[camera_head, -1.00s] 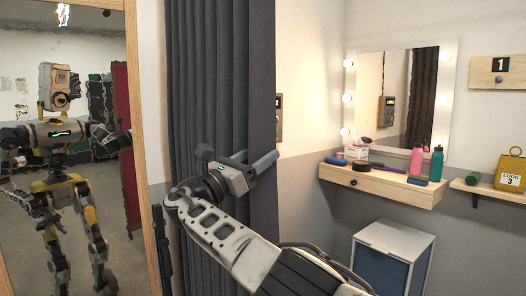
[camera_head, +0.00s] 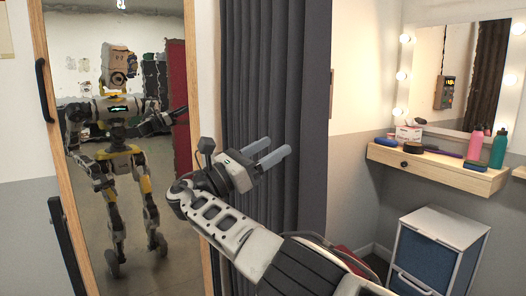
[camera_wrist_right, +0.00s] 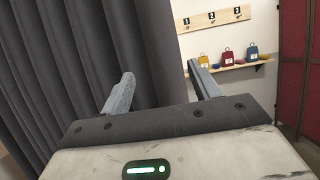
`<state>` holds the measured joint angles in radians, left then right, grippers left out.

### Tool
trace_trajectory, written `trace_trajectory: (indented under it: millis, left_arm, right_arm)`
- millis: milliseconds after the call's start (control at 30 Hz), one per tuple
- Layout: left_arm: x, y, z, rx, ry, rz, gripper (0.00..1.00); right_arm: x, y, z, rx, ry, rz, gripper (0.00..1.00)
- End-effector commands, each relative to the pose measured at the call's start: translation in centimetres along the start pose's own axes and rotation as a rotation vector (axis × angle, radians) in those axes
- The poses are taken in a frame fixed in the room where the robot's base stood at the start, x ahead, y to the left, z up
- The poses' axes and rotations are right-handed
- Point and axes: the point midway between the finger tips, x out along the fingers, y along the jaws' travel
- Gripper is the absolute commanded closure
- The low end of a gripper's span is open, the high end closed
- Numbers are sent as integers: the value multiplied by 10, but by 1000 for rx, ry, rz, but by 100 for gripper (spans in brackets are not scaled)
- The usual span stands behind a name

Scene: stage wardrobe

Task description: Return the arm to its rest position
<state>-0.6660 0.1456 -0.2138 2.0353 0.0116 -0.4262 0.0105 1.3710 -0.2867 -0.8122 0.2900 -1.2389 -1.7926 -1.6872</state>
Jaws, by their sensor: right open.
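My right arm reaches up from the bottom of the head view. Its gripper (camera_head: 272,157) is open and empty, in front of the dark grey curtain (camera_head: 275,60). In the right wrist view the two fingers of the gripper (camera_wrist_right: 160,92) stand apart with nothing between them. The curtain (camera_wrist_right: 70,70) fills the left of that view, close to the left finger; I cannot tell whether they touch. My left gripper shows only as part of my reflection in the mirror, not directly.
A wood-framed mirror (camera_head: 70,35) stands at left and reflects me. At right, a wooden shelf (camera_head: 440,172) holds bottles and small items below a lit mirror. A white and blue drawer unit (camera_head: 425,255) stands below. The wrist view shows a shelf (camera_wrist_right: 238,68) with several coloured bags.

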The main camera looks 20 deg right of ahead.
Motion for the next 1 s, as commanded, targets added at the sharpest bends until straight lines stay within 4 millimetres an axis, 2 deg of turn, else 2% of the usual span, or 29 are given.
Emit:
trace_trajectory:
  millis: [67, 167, 267, 333, 400, 467, 500, 567, 600, 667, 700, 833, 900, 1000]
  left_arm:
    - [0, 0, 0, 1, 0, 0, 64]
    - [1, 0, 0, 1, -1, 0, 64]
    - [1, 0, 0, 2, -1, 0, 64]
    - [2, -1, 0, 3, 0, -1, 64]
    - [3, -1, 0, 4, 0, -1, 64]
    - [3, -1, -1, 4, 1, -2, 64]
    - [3, -2, -1, 5, 2, -2, 64]
    - [3, -2, -1, 5, 2, -2, 64]
    - [4, -2, -1, 5, 2, -2, 64]
    - [4, -2, -1, 5, 2, -2, 64]
    - [3, -2, -1, 5, 2, -2, 64]
    - [3, -2, -1, 5, 2, -2, 64]
    - [3, -2, -1, 5, 2, -2, 64]
    - [3, -2, -1, 4, 1, -2, 64]
  right_arm:
    - [-4, 1, -11, 12, 28, 15, 38]
    - [-20, 4, -49, 60, 129, 59, 38]
    - [-47, 2, -110, 148, 313, 106, 38]
    - [-70, -6, -158, 228, 474, 117, 38]
    - [-94, -20, -205, 311, 641, 103, 38]
    - [-115, -36, -242, 387, 785, 65, 38]
    - [-129, -50, -267, 438, 883, 27, 38]
    - [-150, -74, -300, 520, 1025, -48, 38]
    - [-162, -93, -321, 577, 1117, -115, 38]
    - [-179, -123, -346, 665, 1240, -229, 38]
    - [-189, -145, -360, 723, 1313, -314, 38]
    - [-209, -216, -387, 910, 1486, -615, 38]
    - [-213, -250, -390, 994, 1538, -761, 38]
    - [-215, -285, -387, 1086, 1578, -922, 38]
